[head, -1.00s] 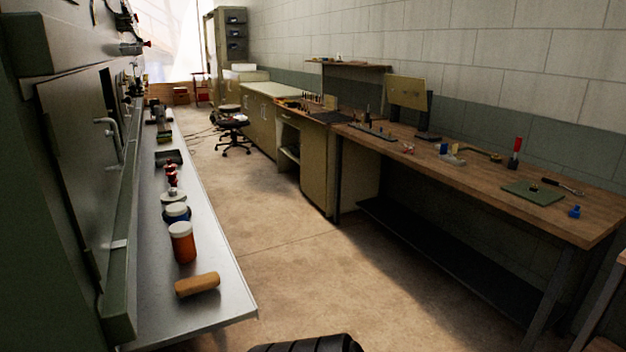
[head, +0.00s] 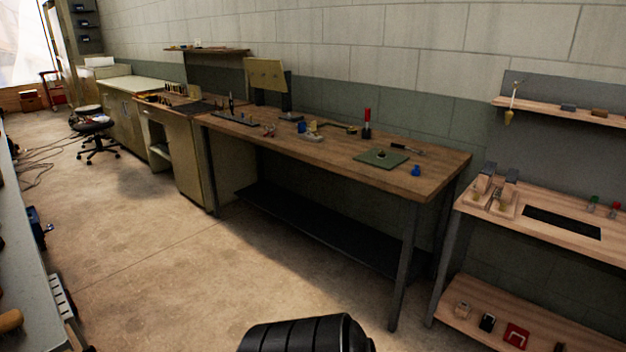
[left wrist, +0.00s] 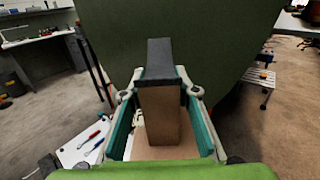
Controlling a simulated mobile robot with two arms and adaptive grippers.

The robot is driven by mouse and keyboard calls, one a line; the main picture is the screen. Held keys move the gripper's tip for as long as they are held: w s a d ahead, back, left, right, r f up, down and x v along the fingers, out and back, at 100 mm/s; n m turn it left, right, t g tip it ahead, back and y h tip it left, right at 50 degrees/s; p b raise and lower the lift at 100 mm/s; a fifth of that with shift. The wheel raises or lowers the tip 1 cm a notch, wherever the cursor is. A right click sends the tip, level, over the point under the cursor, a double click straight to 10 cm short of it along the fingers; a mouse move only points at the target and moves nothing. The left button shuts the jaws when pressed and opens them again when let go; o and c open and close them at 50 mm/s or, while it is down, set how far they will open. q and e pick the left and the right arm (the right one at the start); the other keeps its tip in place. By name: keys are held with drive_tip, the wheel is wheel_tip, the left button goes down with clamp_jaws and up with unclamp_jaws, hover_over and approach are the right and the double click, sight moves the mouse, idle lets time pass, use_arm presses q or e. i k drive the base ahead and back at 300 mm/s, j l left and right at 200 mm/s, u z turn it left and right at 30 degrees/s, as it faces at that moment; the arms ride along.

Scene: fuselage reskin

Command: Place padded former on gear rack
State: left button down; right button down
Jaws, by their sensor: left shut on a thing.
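In the left wrist view, my left gripper (left wrist: 163,125) is shut on a brown block with a dark grey pad across its top, which looks like the padded former (left wrist: 161,112). The former stands between the two teal-lined fingers, with its padded end pointing away from the wrist. Neither gripper shows in the head view. I cannot identify a gear rack with certainty in these frames.
A long wooden workbench (head: 440,168) runs along the wall with small tools on it. A lighter bench (head: 475,205) with a lower shelf stands at the right, below a wall shelf (head: 555,110). The concrete floor (head: 130,230) between is open. A stool (head: 92,125) stands far left.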

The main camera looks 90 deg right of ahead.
sight(559, 221)
drive_tip(key=l+z, duration=0.1)
drive_tip(key=z, duration=5.2)
drive_tip(key=i+j+z, duration=0.1)
drive_tip(key=i, duration=0.4)
drive_tip(key=i+j, duration=0.3)
drive_tip(key=i, duration=0.2)
drive_tip(key=i+j+z, duration=0.15)
drive_tip(key=i, duration=0.35)
drive_tip(key=i+u, duration=0.3)
drive_tip(key=i, duration=0.3)
drive_tip(key=i+u, duration=0.35)
drive_tip(key=i, duration=0.25)
drive_tip(key=i+l+u, duration=0.3)
drive_tip(key=i, duration=0.25)
drive_tip(key=j, duration=0.1)
